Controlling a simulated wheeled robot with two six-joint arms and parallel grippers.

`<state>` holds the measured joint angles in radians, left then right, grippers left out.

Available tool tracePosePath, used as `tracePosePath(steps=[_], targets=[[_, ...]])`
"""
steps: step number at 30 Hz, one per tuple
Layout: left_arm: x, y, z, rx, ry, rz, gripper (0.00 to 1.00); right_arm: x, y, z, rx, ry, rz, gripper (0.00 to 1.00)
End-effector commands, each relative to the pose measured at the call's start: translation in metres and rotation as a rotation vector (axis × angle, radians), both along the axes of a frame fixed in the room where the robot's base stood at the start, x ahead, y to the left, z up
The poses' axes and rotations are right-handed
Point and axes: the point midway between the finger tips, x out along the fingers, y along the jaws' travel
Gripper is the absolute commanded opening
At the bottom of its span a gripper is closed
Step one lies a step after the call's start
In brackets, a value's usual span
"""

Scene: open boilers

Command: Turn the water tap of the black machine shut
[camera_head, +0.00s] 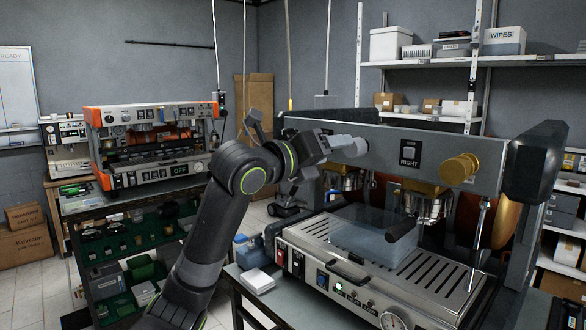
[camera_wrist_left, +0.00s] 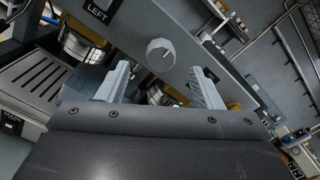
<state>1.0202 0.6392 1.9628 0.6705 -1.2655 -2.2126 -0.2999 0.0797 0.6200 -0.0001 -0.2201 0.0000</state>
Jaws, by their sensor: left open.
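The black machine (camera_head: 500,155) stands at the right on a counter, its front panel labelled RIGHT and, in the left wrist view, LEFT. A pale grey round knob (camera_wrist_left: 161,54) sits on its panel beside the LEFT label. A brass knob (camera_head: 460,168) sits right of the RIGHT label. No label marks either as the water tap. My left gripper (camera_head: 350,146) is in front of the panel's left part. In the left wrist view its open fingers (camera_wrist_left: 159,69) point at the pale knob, which appears between and beyond the tips; contact is not visible. My right gripper is out of view.
A clear tub (camera_head: 372,236) stands on the slotted drip tray (camera_head: 440,280) below the panel. A black handle (camera_head: 403,231) projects above the tray. An orange-sided machine (camera_head: 150,143) stands on the left bench. Shelves hold boxes behind.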

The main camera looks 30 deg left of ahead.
Motion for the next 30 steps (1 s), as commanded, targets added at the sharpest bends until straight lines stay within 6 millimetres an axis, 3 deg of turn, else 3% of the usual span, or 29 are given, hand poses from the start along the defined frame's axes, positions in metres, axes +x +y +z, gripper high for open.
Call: tracePosePath(steps=[6, 15, 30], targets=[[-0.039, 0.014, -0.003, 0.007, -0.003, 0.003, 0.60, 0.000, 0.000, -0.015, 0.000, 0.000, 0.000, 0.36], [-0.075, 0.028, -0.002, 0.004, -0.001, 0.004, 0.60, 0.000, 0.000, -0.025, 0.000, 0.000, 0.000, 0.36], [-0.089, 0.032, -0.001, 0.000, 0.002, -0.001, 0.60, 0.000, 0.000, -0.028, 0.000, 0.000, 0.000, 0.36]])
